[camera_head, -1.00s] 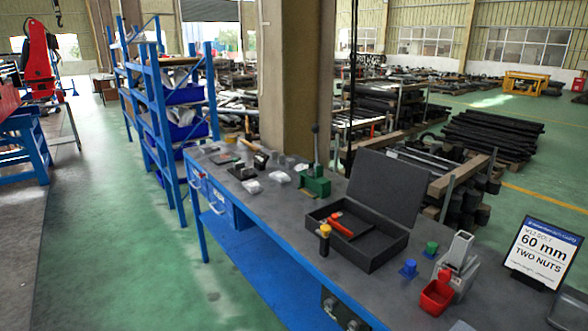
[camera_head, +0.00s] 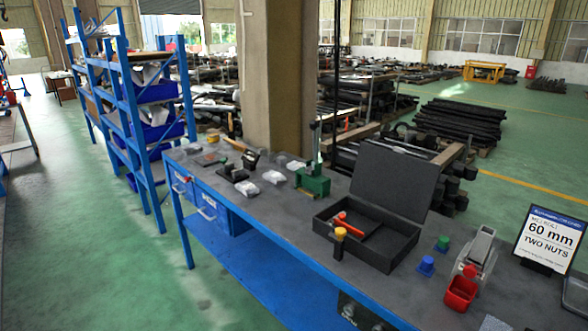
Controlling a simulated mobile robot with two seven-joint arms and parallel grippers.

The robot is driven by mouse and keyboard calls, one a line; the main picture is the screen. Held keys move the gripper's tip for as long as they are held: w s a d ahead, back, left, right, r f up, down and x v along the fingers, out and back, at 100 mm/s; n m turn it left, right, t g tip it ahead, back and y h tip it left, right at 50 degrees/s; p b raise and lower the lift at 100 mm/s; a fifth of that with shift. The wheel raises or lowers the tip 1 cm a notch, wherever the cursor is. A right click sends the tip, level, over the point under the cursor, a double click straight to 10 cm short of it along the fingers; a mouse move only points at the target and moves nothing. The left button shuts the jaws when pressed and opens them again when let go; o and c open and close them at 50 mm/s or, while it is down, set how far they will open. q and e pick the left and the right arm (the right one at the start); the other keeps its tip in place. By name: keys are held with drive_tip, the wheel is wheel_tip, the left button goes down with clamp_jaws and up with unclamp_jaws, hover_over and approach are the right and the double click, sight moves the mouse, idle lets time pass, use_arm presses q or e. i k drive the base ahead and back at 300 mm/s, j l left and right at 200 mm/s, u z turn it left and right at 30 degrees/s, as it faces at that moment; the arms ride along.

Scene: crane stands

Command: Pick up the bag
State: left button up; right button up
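Several small pale, clear-looking bags lie on the dark top of the blue workbench, left of the green press. One bag (camera_head: 247,188) is nearest the bench's front edge, another bag (camera_head: 273,177) lies just right of it, and a third pale item (camera_head: 296,165) lies farther back. I cannot tell what is in them or which one the task names. Neither of my grippers shows in the head view.
The workbench (camera_head: 283,213) carries a green press (camera_head: 312,181), an open black case (camera_head: 383,262) with a red tool, a red bin (camera_head: 460,293) and a sign (camera_head: 548,238). A blue shelf rack (camera_head: 143,142) stands left. Green floor in front is clear.

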sight(293, 165)
drive_tip(key=z, duration=0.85)
drive_tip(key=i+j+z, duration=0.1)
drive_tip(key=j+z, duration=0.95)
drive_tip(key=j, duration=0.2)
drive_tip(key=k+j+z, duration=0.2)
drive_tip(key=j, duration=0.25)
drive_tip(key=j+z, duration=0.1)
drive_tip(key=j, duration=0.35)
drive_tip(key=k+j+z, duration=0.1)
drive_tip(key=j, duration=0.4)
drive_tip(key=k+j, duration=0.1)
drive_tip(key=j, duration=0.35)
drive_tip(key=k+j, duration=0.1)
drive_tip(key=j, duration=0.3)
drive_tip(key=k+j, duration=0.1)
drive_tip(key=j, duration=0.35)
drive_tip(key=k+j, duration=0.15)
drive_tip(key=j, duration=0.25)
drive_tip(key=i+z, duration=0.05)
